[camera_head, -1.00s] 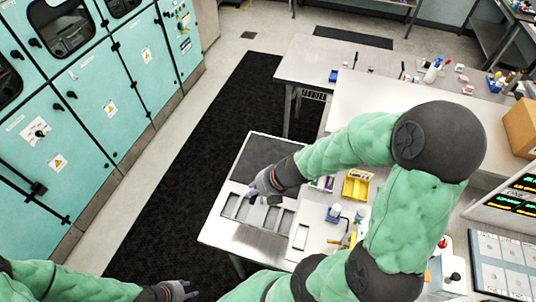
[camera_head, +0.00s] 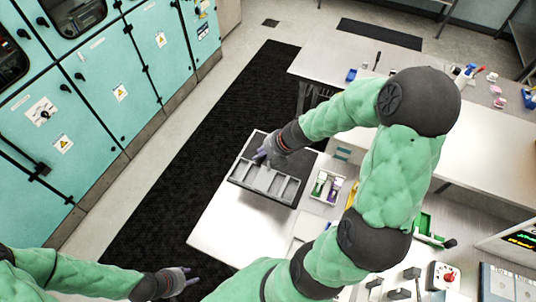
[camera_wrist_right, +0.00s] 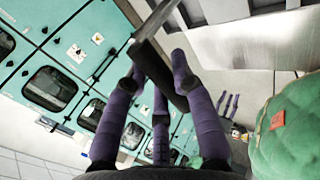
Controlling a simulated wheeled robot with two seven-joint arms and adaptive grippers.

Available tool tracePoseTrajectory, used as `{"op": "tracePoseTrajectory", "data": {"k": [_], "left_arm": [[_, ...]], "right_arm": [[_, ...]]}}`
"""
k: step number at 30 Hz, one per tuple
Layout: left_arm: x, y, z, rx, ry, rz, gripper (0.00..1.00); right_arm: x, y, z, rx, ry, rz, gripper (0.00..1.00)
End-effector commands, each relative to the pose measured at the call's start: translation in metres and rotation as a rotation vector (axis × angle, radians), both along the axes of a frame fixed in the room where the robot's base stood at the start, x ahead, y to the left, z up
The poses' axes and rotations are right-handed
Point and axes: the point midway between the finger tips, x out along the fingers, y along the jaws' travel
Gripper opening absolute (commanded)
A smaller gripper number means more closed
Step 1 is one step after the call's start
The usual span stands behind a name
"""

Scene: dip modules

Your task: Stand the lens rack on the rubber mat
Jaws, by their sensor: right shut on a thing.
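The lens rack (camera_head: 285,188) is a grey tray with several compartments. My right gripper (camera_head: 265,155) is shut on its far left edge; in the right wrist view the purple fingers (camera_wrist_right: 160,75) close around a dark bar of the rack (camera_wrist_right: 152,50). The rack overlaps the near part of the dark rubber mat (camera_head: 304,162) in the head view. I cannot tell whether it touches the mat or hangs above it. My left gripper (camera_head: 193,277) is empty with its fingers spread, low at the left, away from the rack.
The white table (camera_head: 225,225) is bare in front of the rack. A bin with green and purple items (camera_head: 325,187) stands to the right of the mat. Black levers and a red-knobbed box (camera_head: 443,277) are at the lower right. Teal cabinets (camera_head: 85,85) line the left.

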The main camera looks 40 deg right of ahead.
Motion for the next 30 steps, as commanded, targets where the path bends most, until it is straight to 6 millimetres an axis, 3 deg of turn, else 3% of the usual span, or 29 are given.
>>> {"op": "tracePoseTrajectory", "data": {"k": [4, 12, 20, 30], "left_arm": [[0.000, 0.000, -0.004, 0.000, 0.000, 0.000, 0.40], [0.000, 0.000, -0.019, 0.000, 0.000, 0.000, 0.40], [0.000, 0.000, -0.021, 0.000, 0.000, 0.000, 0.40], [0.000, 0.000, -0.036, 0.000, 0.000, 0.000, 0.40]], "right_arm": [[0.020, -0.024, -0.015, -0.001, 0.001, -0.001, 0.00], [0.040, -0.048, -0.055, 0.001, 0.000, 0.001, 0.00], [0.047, -0.057, -0.066, 0.000, -0.001, 0.000, 0.00], [0.050, -0.060, -0.103, 0.000, -0.001, 0.001, 0.00]]}}
